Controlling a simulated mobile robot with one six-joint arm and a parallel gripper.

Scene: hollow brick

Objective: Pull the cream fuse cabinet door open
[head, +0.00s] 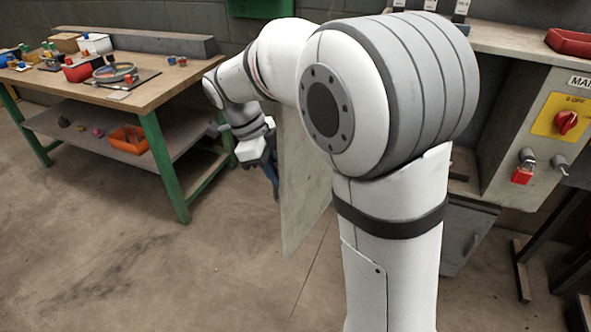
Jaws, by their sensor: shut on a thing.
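The cream fuse cabinet door (300,195) shows as a tall pale panel between my forearm and my upper arm. It stands swung out from the wall side, over the floor. My arm hides its top and its right part, and the cabinet body behind is mostly hidden. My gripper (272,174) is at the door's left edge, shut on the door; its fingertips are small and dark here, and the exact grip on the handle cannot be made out.
A wooden workbench (150,85) with green legs stands at left, close to my gripper, with an orange bin (129,139) on its lower shelf. A grey panel with a red switch (566,122) is at right. The floor (200,270) in front is clear.

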